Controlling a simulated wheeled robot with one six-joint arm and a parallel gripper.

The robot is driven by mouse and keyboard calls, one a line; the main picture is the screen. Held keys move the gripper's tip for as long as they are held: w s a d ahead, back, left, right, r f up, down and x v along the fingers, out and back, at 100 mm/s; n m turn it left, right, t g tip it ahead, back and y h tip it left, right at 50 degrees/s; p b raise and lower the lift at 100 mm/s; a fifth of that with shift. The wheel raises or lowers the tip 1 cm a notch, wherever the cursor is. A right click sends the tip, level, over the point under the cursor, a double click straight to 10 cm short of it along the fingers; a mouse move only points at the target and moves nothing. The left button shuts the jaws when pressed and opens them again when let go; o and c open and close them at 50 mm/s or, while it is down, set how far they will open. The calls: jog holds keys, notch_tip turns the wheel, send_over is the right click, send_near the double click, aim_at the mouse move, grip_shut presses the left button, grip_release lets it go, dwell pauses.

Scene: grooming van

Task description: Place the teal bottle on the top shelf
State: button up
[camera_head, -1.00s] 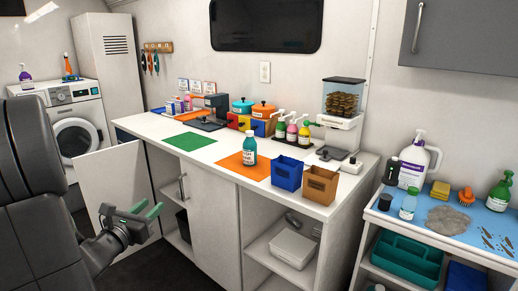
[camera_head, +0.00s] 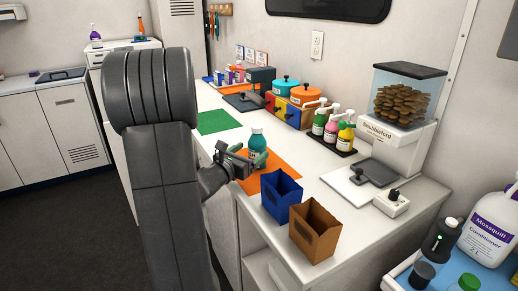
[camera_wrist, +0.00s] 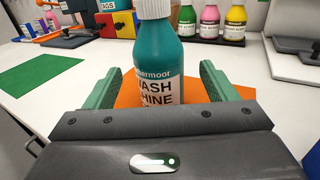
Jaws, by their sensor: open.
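The teal bottle (camera_head: 257,146) with a white cap stands upright on an orange mat (camera_head: 287,157) on the white counter. My gripper (camera_head: 247,158) is open at the bottle, level with its lower half. In the wrist view the bottle (camera_wrist: 157,70) stands between the two green fingers of my gripper (camera_wrist: 168,92), with a gap visible on each side. The bottle's base is hidden behind the gripper body. I cannot make out a top shelf in the current views.
A green mat (camera_head: 217,121) lies clear to the left.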

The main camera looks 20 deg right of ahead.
aim_at(260, 144)
jog(key=shift+x, duration=0.75)
jog(key=p+x, duration=0.1)
jog(key=x, duration=0.4)
jog(key=shift+f, duration=0.1)
jog(key=shift+a, duration=0.1)
jog(key=shift+c, duration=0.5)
jog(key=c, duration=1.2)
